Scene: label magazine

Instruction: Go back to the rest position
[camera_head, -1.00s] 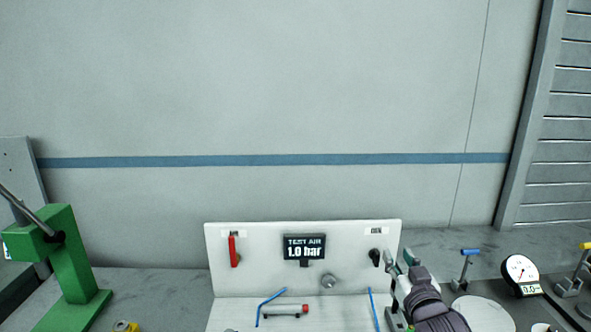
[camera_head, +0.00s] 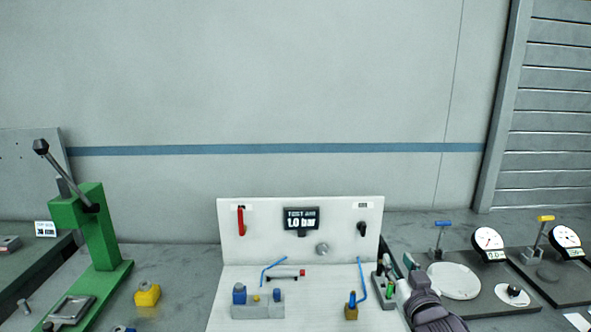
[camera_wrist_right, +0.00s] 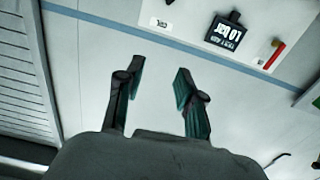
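My right gripper (camera_head: 402,270) is in the lower right of the head view, in front of the right edge of the white test panel (camera_head: 260,250). In the right wrist view its two fingers (camera_wrist_right: 158,88) stand apart with nothing between them, so it is open and empty. Beyond the fingers, the wrist view shows the wall and the panel's display (camera_wrist_right: 228,32). My left gripper is in neither view.
A green lever press (camera_head: 98,230) stands at the left, with a yellow block (camera_head: 147,294) beside it. A grey block with blue parts (camera_head: 258,305) sits on the panel's base. Dial gauges (camera_head: 487,242) stand at the right. A small rack (camera_head: 384,288) is close to the right gripper.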

